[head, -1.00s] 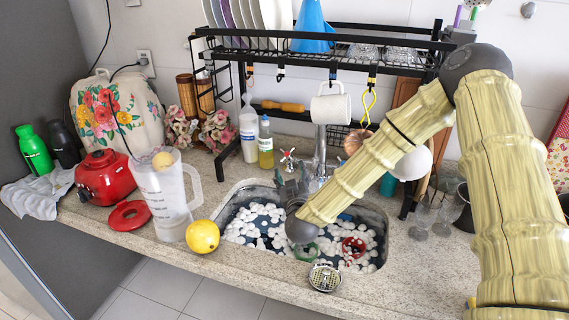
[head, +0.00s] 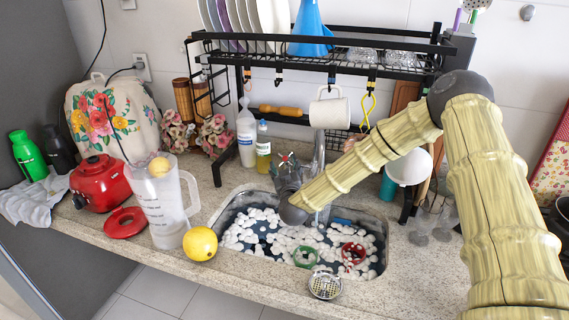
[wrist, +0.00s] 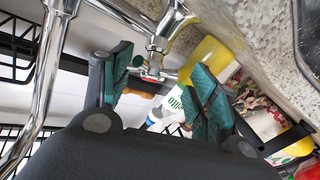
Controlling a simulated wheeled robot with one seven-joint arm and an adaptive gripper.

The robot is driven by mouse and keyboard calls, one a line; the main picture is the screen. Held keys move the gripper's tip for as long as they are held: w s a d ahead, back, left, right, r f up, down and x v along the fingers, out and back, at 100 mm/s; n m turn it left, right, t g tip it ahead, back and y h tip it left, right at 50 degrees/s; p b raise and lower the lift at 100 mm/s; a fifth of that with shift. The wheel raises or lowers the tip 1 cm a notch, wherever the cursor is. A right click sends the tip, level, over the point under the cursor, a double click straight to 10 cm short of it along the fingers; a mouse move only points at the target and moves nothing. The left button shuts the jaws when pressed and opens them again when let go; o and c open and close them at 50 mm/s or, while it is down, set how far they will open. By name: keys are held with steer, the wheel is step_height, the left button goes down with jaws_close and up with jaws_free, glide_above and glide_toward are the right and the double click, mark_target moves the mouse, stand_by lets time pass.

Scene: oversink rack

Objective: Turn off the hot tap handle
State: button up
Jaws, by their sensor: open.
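The hot tap handle (head: 285,158), a small chrome handle with red on it, shows behind the sink at the tip of my gripper (head: 286,170). In the wrist view the handle (wrist: 153,72) sits between the open green-padded fingers of my gripper (wrist: 162,85), nearer the left finger. I cannot tell whether a finger touches it. The chrome faucet spout (head: 319,150) rises just right of my gripper, and its pipe (wrist: 42,75) runs down the left of the wrist view. My gripper's dark body hides part of the tap in the head view.
The sink (head: 382,235) holds white pebble-like pieces, a green ring and a red one. A black rack (head: 330,58) with a hanging mug (head: 330,110) stands over it. A yellow bottle (head: 263,148) and a white bottle (head: 246,135) stand close left of the tap.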

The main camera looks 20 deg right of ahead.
steer(key=shift+w+d, duration=0.15)
steer(key=shift+w, duration=0.6)
steer(key=shift+s, duration=0.1)
steer(key=c, duration=0.8)
steer(key=shift+f+h+b, duration=0.1)
steer(key=shift+h+b, duration=0.2)
steer(key=shift+a+m+h+b, duration=0.3)
steer(key=shift+m+h+b, duration=0.35)
steer(key=shift+m, duration=0.35)
steer(key=m+h, duration=0.1)
steer(key=m+h+b, duration=0.1)
steer(key=m+h, duration=0.1)
steer(key=shift+w+a+g+b, duration=0.1)
steer(key=shift+w+g+b, duration=0.2)
steer(key=shift+g, duration=0.1)
steer(key=shift+r, duration=0.2)
